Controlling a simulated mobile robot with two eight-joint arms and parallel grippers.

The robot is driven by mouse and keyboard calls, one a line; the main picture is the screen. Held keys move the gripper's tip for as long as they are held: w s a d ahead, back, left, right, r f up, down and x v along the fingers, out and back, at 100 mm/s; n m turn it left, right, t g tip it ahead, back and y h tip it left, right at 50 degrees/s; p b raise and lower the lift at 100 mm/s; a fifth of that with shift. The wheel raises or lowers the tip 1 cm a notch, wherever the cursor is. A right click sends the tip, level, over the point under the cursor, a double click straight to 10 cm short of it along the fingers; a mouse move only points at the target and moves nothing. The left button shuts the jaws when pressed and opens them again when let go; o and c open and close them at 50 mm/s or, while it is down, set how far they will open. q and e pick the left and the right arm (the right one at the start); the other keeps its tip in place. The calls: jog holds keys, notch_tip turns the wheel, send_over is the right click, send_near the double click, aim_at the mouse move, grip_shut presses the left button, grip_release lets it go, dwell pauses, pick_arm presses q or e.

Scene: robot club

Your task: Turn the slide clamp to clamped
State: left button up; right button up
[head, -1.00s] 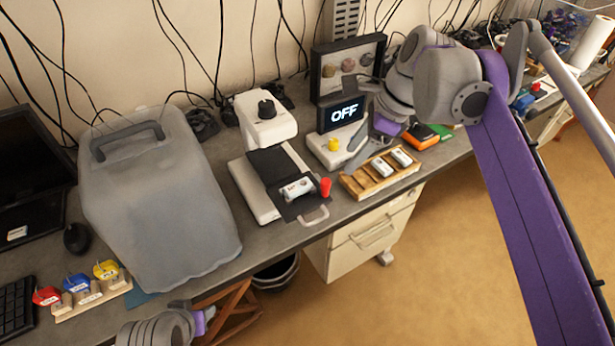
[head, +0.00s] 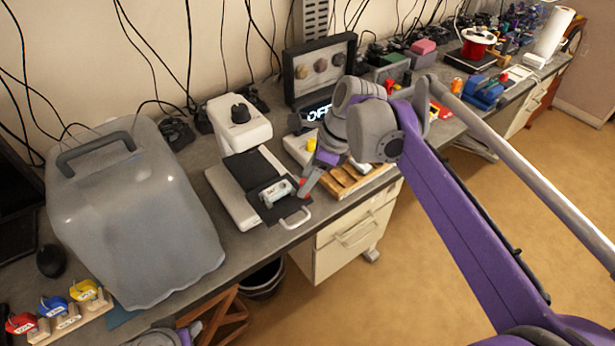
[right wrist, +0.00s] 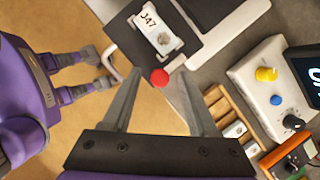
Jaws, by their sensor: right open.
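The slide clamp shows a red knob (head: 303,182) at the corner of a black stage plate (head: 270,212); the knob also shows in the right wrist view (right wrist: 159,78). A labelled slide cartridge (head: 275,191) lies on the plate beside it. My right gripper (head: 306,186) is open and empty, at the knob in the head view. In the right wrist view its fingers (right wrist: 152,82) stand apart on either side of the knob, with no visible contact. My left gripper (right wrist: 99,68) appears open at the left of the right wrist view.
The white instrument (head: 238,125) stands behind the plate, whose metal handle (head: 296,218) sticks out at the bench's front edge. A wooden rack (right wrist: 232,118) and a control box with a yellow knob (right wrist: 266,74) stand close on the right. A grey covered case (head: 140,215) stands left.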

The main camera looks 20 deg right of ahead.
grip_shut()
jog(key=shift+n, duration=0.3)
dwell(0.3)
jog(key=n+g, duration=0.1)
jog(key=n, duration=0.1)
jog(key=n+p, duration=0.1)
jog(key=n, duration=0.1)
jog(key=shift+w+g+y, duration=0.2)
jog(key=shift+g+y, duration=0.1)
jog(key=shift+g, duration=0.1)
jog(key=n+g, duration=0.1)
jog(key=n, duration=0.4)
jog(key=shift+w+g+p, duration=0.1)
jog(key=shift+g+p, duration=0.2)
jog(key=shift+g, duration=0.1)
jog(key=shift+n, duration=0.3)
